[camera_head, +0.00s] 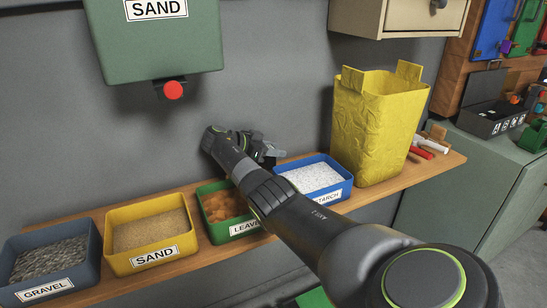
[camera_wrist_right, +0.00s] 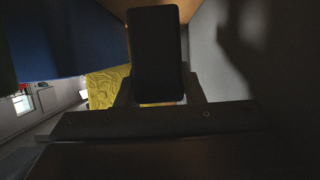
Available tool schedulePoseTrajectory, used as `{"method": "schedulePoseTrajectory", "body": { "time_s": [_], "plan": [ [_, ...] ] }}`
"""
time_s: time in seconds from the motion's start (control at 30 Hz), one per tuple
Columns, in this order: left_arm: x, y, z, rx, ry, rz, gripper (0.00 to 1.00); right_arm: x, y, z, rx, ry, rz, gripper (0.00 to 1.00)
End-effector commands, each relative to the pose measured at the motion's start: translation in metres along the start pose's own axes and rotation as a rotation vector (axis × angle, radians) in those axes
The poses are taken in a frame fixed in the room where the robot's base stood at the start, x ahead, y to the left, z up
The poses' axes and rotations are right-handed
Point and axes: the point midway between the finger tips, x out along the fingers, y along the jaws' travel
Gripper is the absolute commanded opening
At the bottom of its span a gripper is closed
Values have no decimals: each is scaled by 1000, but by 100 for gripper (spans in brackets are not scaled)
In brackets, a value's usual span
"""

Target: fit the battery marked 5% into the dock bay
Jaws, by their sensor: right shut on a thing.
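My right gripper (camera_head: 268,151) is near the grey wall, above the shelf behind the leaves and starch bins. In the right wrist view it is shut on a dark upright block (camera_wrist_right: 155,55) with rounded corners, held between the fingers. The block could be a battery, but no marking shows on the dark face. In the head view the block cannot be made out clearly. No dock bay can be made out. My left gripper is not in view.
Bins of gravel (camera_head: 48,247), sand (camera_head: 150,232), leaves (camera_head: 212,221) and starch (camera_head: 332,190) line the wooden shelf (camera_head: 195,262). A yellow bag (camera_head: 375,130) stands to their right. A green SAND hopper (camera_head: 150,50) with a red knob (camera_head: 173,90) hangs above. A cabinet (camera_head: 480,175) stands right.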

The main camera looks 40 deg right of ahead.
Motion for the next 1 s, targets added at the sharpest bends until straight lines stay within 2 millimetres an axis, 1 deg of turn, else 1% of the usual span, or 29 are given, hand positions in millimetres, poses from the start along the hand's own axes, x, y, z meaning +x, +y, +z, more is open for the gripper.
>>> {"method": "schedulePoseTrajectory", "body": {
  "time_s": [0.03, 0.1, 0.2, 0.7, 0.73, 0.87, 0.9, 1.0],
  "plan": [
    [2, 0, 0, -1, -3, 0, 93, 5, 0, 13, -6, 0, 2, 10],
    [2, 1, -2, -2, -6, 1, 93, 9, 0, 22, -3, 0, 1, 10],
    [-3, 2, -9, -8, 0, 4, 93, 10, -3, 24, -1, 0, 1, 10],
    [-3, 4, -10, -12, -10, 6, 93, 12, -4, 27, 0, 0, 0, 10],
    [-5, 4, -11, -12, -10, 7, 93, 11, -4, 27, 0, 0, 0, 37],
    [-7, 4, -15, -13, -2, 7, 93, 11, -4, 27, -1, 0, 0, 54],
    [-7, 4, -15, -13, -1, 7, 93, 11, -4, 27, -1, 0, 0, 56],
    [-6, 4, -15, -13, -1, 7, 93, 11, -4, 27, -1, 0, 0, 56]
  ]
}}
